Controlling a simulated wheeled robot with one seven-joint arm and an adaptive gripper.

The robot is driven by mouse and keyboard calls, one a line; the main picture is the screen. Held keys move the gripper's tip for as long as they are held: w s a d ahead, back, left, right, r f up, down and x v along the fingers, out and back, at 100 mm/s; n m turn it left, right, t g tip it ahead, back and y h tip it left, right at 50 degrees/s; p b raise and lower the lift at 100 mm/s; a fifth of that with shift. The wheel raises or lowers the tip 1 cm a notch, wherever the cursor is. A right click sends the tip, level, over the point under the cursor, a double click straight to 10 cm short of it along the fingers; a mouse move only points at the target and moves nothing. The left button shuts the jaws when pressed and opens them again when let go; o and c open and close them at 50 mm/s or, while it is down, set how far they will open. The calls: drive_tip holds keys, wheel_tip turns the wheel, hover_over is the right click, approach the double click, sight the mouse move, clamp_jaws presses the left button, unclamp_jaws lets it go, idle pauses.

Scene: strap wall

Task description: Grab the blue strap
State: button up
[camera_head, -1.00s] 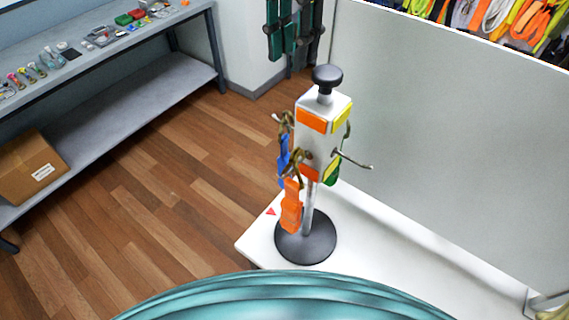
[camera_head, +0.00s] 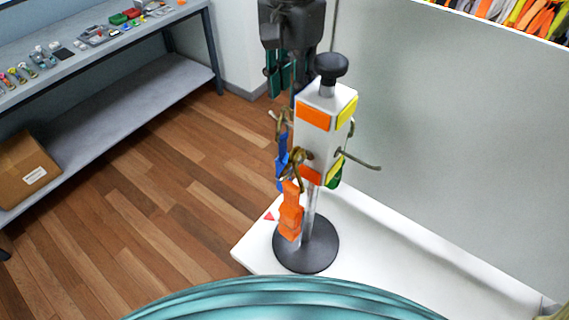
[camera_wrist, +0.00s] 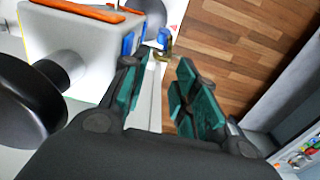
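The blue strap (camera_head: 282,160) hangs by a brass-coloured clip from a hook on the left side of the strap stand (camera_head: 323,130). An orange strap (camera_head: 290,211) hangs in front and to its right. In the wrist view, a small blue piece with a brass clip (camera_wrist: 164,41), apparently this strap, shows beyond the fingertips.
The stand's black knob (camera_head: 331,67) and white block lie close to the gripper. A grey wall panel (camera_head: 450,130) rises on the right. A workbench with a shelf (camera_head: 120,108) stands at left, with a cardboard box (camera_head: 25,172). The floor between is clear.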

sight(286, 107)
drive_tip(key=shift+s+a+f+p, duration=0.15)
drive_tip(key=shift+f+p, duration=0.35)
drive_tip(key=shift+f, duration=0.7)
drive_tip(key=shift+s+a+f+p, duration=0.15)
drive_tip(key=shift+f+p, duration=0.35)
drive_tip(key=shift+f, duration=0.65)
drive_tip(key=shift+d+f, duration=0.1)
drive_tip(key=shift+f, duration=0.35)
clamp_jaws()
